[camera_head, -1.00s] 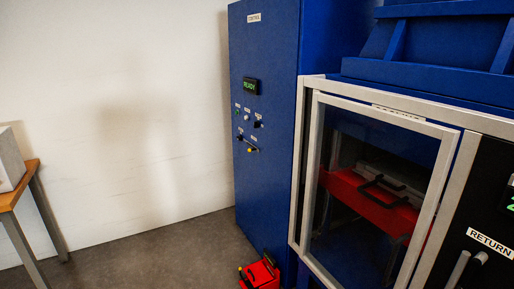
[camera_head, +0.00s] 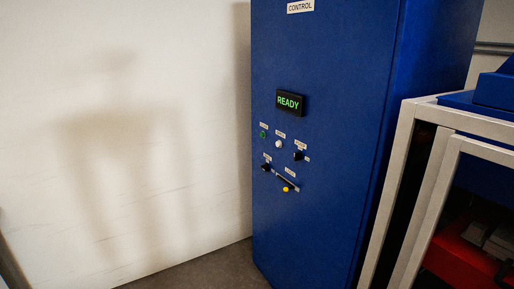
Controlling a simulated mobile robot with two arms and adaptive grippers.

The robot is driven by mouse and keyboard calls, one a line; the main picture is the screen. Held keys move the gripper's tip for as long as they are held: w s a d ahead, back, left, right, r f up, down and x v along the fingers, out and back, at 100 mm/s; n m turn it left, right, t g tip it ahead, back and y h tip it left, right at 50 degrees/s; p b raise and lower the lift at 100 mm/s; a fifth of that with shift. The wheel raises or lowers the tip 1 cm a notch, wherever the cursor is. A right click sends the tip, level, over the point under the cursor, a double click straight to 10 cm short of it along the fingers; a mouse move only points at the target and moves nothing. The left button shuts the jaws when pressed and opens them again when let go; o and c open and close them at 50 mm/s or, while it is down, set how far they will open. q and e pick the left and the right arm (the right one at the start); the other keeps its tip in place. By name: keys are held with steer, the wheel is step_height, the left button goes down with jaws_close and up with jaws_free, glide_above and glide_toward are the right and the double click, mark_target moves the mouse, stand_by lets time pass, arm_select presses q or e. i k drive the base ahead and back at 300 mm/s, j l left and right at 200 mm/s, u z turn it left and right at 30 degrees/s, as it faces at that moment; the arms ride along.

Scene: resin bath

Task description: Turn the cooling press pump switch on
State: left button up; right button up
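The blue control cabinet (camera_head: 325,155) stands in the middle, with a "CONTROL" label at its top. Its display (camera_head: 290,102) reads "READY" in green. Below the display are a green button (camera_head: 262,134), a white button (camera_head: 279,144) and a black switch (camera_head: 298,156) to their right. Lower down are another black switch (camera_head: 266,168) and a lever with a yellow knob (camera_head: 286,189). The small labels are too blurred to read, so I cannot tell which control is the cooling press pump switch. Neither of my grippers is in view.
A white-framed enclosure (camera_head: 409,180) with a glass door stands close on the cabinet's right, with a red object (camera_head: 462,262) inside. A pale wall (camera_head: 120,150) runs along the left. Grey floor (camera_head: 205,268) shows clear in front of the wall.

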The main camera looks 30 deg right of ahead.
mark_target(298, 156)
steer(key=i+z, duration=0.15)
steer(key=i, duration=0.3)
steer(key=i+j+z, duration=0.2)
steer(key=i, duration=0.25)
steer(key=i+j+z, duration=0.15)
steer(key=i, duration=0.25)
steer(key=i+j+z, duration=0.2)
steer(key=i, duration=0.25)
